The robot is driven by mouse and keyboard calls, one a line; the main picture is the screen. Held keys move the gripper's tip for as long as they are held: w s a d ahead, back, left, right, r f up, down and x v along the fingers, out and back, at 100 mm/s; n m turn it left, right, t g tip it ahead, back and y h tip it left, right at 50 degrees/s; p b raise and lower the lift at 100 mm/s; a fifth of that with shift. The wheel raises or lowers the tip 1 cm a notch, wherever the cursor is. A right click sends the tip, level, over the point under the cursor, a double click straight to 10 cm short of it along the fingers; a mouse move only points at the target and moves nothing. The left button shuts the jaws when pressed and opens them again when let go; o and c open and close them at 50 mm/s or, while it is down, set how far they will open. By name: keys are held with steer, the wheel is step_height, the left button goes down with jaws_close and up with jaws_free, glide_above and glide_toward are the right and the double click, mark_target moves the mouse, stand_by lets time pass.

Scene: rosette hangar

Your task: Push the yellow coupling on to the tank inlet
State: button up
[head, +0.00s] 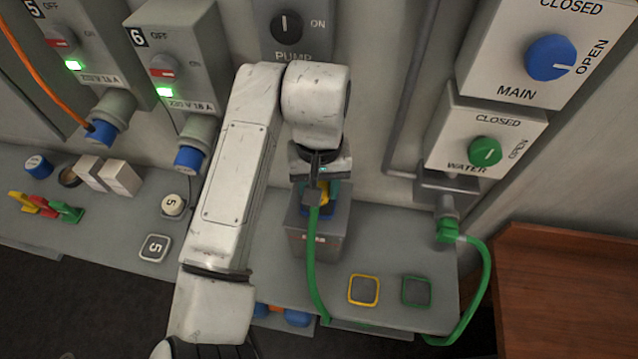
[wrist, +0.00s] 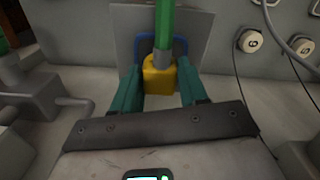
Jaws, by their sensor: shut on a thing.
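The yellow coupling (wrist: 159,78) sits between the two teal fingers of my gripper (wrist: 160,70) in the wrist view. My gripper is shut on it. A green hose (head: 313,262) runs from the coupling. In the head view my gripper (head: 318,188) is above the grey tank (head: 325,240), and a little of the yellow coupling (head: 325,195) shows.
The green hose loops from the green fitting (head: 447,231) below the WATER valve box (head: 485,135). Yellow (head: 350,299) and green (head: 403,300) square outlines mark the bench right of the tank.

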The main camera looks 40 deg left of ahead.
steer(key=shift+f, duration=0.5)
stand_by(0.3)
steer(key=o, duration=1.1)
step_height(320, 180, up, 11)
steer(key=shift+f, duration=0.1)
stand_by(0.4)
